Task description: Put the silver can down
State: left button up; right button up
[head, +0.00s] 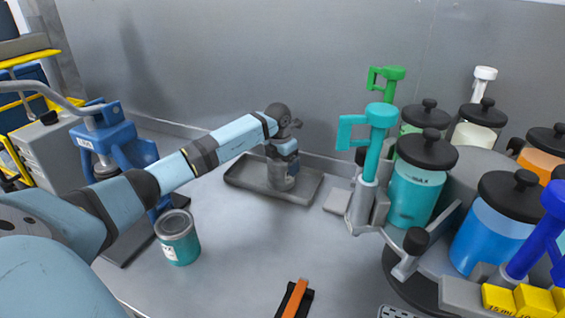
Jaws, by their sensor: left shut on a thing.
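The silver can (281,181) is a small grey cylinder in the middle of the head view, upright at the grey tray (242,184) on the bench. My left gripper (284,158) reaches in from the left and is shut on the can's upper part. The gripper and wrist hide the can's top. The can's base appears within the tray's rim, but I cannot tell if it touches the tray floor. My right gripper is not in view.
A teal can (179,246) stands in front, below my left arm. A blue machine (107,135) is at left. A carousel of colored canisters (416,192) with a teal pump handle (376,140) fills the right. An orange-and-black tool (295,298) lies in front. The bench middle is clear.

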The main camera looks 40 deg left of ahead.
pick_arm(q)
jog(key=o, duration=0.8)
jog(key=shift+o, duration=0.2)
jog(key=r, duration=0.4)
jog(key=s+r, duration=0.1)
jog(key=r, duration=0.7)
jog(key=shift+s, duration=0.25)
